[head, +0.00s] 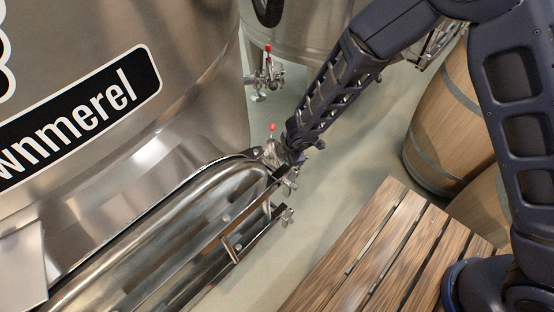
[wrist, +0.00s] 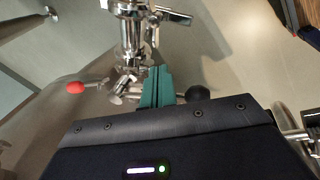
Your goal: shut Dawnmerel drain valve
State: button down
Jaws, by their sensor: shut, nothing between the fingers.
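The Dawnmerel vat (head: 190,90) is the large steel tank at the left, with a black nameplate (head: 80,115). Its drain valve (head: 271,153) is low at the tank's right side, partly hidden by my gripper (head: 290,155). The valve's red-tipped lever (head: 272,128) points up in the head view. In the wrist view, the red tip (wrist: 76,87) is left of the steel valve body (wrist: 131,84). My gripper's teal fingers (wrist: 157,88) are closed together, just right of the valve body; contact cannot be told. A black ball (wrist: 197,93) shows behind the fingers.
Another steel vat (head: 310,25) stands behind, with its own red-tipped valve (head: 268,75). A slatted wooden surface (head: 385,250) is at front right, and barrels (head: 450,120) stand beyond it. Bare floor (head: 335,190) lies between the vat and slats.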

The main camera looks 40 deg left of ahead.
aim_at(277, 162)
jog(key=shift+s+a, duration=0.3)
jog(key=shift+s, duration=0.25)
jog(key=shift+s+a, duration=0.25)
jog(key=shift+s, duration=0.25)
dwell(0.7)
jog(key=shift+s+a, duration=0.1)
jog(key=shift+s, duration=0.1)
jog(key=shift+s+a, duration=0.2)
jog(key=shift+s, duration=0.25)
dwell(0.5)
jog(key=shift+s+a, duration=0.15)
jog(key=shift+s, duration=0.2)
jog(key=shift+s+a, duration=0.2)
dwell(0.6)
jog(key=shift+w+d, duration=0.1)
jog(key=shift+w, duration=0.05)
jog(key=shift+w+d, duration=0.25)
jog(key=shift+d, duration=0.1)
